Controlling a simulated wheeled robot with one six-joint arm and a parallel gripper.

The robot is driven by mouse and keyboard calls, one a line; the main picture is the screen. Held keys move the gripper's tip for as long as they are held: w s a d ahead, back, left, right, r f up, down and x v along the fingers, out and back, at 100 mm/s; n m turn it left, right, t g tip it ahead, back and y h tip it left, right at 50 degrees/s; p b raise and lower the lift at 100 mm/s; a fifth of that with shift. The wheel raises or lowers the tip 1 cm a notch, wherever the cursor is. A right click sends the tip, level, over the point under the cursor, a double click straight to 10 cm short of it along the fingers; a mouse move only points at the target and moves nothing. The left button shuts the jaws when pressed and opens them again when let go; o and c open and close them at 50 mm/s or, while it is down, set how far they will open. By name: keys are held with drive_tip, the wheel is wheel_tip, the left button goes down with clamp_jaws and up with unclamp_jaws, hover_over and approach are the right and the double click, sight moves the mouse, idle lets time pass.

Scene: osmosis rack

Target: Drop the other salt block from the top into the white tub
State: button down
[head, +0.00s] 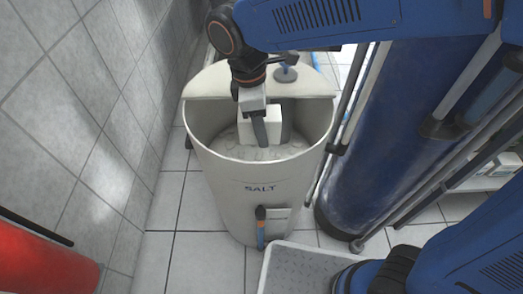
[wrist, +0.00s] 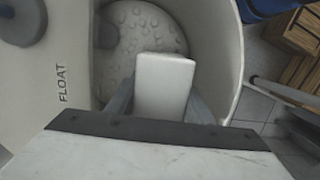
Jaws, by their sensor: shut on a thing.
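The white tub (head: 225,180) marked SALT stands on the tiled floor in the middle of the head view. A half lid (head: 215,82) covers its back part, and the front part is open. My gripper (head: 264,130) is over the open part, at about rim level or inside it. It is shut on a white salt block (wrist: 166,84), which also shows in the head view (head: 254,117). The tub's pale bumpy bottom layer (wrist: 140,30) shows below the block in the wrist view. The block looks apart from it, but the exact gap is hard to tell.
A blue cylinder tank (head: 375,130) with grey frame bars stands right of the tub. A red vessel (head: 45,262) is at the lower left by the tiled wall. A pale tray or step (head: 300,270) lies in front. Wooden crates (wrist: 298,35) show at right in the wrist view.

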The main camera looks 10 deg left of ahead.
drive_tip(key=shift+f, duration=4.95)
drive_tip(key=shift+f, duration=0.6)
drive_tip(key=c, duration=0.9)
unclamp_jaws()
drive_tip(key=shift+r, duration=0.15)
drive_tip(key=r, duration=0.4)
drive_tip(key=a+r, duration=0.1)
drive_tip(key=r, duration=0.7)
drive_tip(key=shift+s+a+r, duration=0.25)
drive_tip(key=shift+a+r, duration=0.1)
drive_tip(key=shift+r, duration=0.05)
